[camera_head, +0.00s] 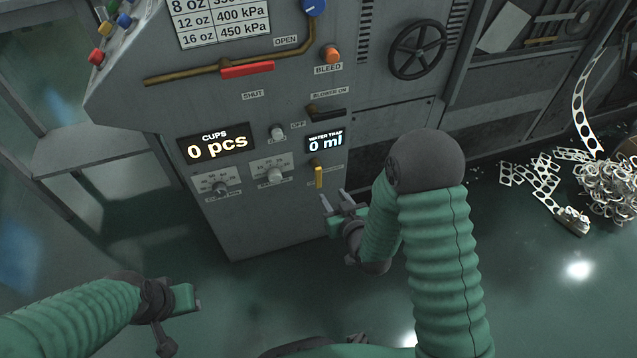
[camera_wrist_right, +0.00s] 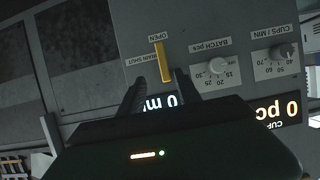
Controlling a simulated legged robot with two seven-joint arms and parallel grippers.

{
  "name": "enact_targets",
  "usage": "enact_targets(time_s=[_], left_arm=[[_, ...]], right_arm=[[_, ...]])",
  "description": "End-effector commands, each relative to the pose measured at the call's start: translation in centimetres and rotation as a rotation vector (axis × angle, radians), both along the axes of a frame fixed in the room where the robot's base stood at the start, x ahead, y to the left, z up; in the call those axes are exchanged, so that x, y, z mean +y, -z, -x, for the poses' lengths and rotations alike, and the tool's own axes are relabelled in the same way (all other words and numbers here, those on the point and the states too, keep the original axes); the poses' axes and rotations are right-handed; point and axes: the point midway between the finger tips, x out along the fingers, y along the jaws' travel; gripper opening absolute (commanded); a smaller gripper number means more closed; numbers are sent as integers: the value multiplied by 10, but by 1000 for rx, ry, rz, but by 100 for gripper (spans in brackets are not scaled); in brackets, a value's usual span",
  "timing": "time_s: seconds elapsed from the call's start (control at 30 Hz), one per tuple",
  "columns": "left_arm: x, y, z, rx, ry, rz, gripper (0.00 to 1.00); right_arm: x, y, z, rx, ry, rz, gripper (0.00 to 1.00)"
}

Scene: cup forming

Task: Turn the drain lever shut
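The drain lever (camera_head: 319,177) is a short yellow bar on the lower right of the machine's grey panel. It hangs down; in the upside-down right wrist view the lever (camera_wrist_right: 162,60) has its free end at the OPEN label, with DRAIN SHUT printed beside it. My right gripper (camera_head: 335,199) is open, just below and right of the lever in the head view. In the wrist view the right gripper's fingers (camera_wrist_right: 158,82) point at the panel, with the lever between their lines; no contact shows. My left gripper (camera_head: 190,298) is low at left, away from the panel; its fingers are unclear.
Above the lever are the water trap display (camera_head: 325,142) reading 0 ml and the black blower switch (camera_head: 326,112). Dials (camera_head: 273,175) sit left of the lever. Metal scrap (camera_head: 607,185) lies on the floor at right. The floor below the panel is clear.

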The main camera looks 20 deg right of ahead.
Motion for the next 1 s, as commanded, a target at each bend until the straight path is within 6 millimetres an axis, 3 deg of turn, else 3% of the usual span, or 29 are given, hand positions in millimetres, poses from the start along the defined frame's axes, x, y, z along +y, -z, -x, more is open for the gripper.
enact_targets(time_s=[0.03,0.3,0.5,0.87,1.0], left_arm=[[0,12,0,0,0,0,36],[0,42,0,1,-1,0,36],[0,54,0,1,-1,0,36],[0,55,0,1,-1,0,36],[0,55,0,1,-1,0,36]], right_arm=[[2,10,-13,-4,-3,1,40],[5,38,-78,-3,-1,3,40],[6,48,-110,-1,-1,3,40],[7,48,-117,1,-1,3,39],[6,48,-117,1,-1,3,20]])
